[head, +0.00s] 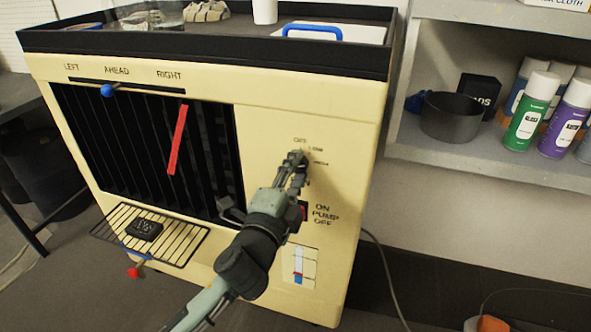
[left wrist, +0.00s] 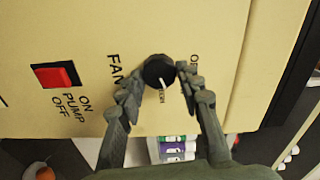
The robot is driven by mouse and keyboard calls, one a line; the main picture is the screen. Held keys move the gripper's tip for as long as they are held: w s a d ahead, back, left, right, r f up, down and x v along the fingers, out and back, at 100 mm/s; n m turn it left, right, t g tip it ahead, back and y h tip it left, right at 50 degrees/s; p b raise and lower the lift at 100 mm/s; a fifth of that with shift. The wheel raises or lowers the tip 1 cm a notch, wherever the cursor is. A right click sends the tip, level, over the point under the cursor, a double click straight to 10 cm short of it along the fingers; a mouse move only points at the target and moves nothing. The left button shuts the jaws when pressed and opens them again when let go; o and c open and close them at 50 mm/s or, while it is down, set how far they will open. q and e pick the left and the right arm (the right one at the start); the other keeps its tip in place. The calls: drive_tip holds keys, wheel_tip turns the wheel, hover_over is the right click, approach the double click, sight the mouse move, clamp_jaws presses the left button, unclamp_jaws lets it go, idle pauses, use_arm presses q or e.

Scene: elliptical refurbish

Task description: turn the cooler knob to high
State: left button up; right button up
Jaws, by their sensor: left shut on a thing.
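The cooler (head: 300,100) is a cream cabinet with a black louvred front. Its fan knob (left wrist: 158,70) is black and round with a white pointer line. In the left wrist view the pointer points down the picture, close to a small label that looks like HIGH. My left gripper (left wrist: 153,85) is shut on the knob, one finger on each side. In the head view my left gripper (head: 296,160) covers most of the knob, beside the OFF, LOW and HIGH labels. My right gripper is in neither view.
A red pump switch (left wrist: 55,75) is near the knob, partly behind my arm in the head view. A blue louvre lever (head: 107,90) is at the upper left. A wire rack (head: 180,238) sticks out low at the front. A shelf (head: 480,163) with spray cans stands at right.

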use_arm(q)
drive_tip(key=shift+m, duration=1.9)
drive_tip(key=o, duration=1.2)
drive_tip(key=shift+c, duration=0.2)
drive_tip(key=shift+s, duration=0.15)
drive_tip(key=v, duration=1.1)
drive_tip(key=shift+s, duration=0.3)
drive_tip(key=shift+a, duration=0.1)
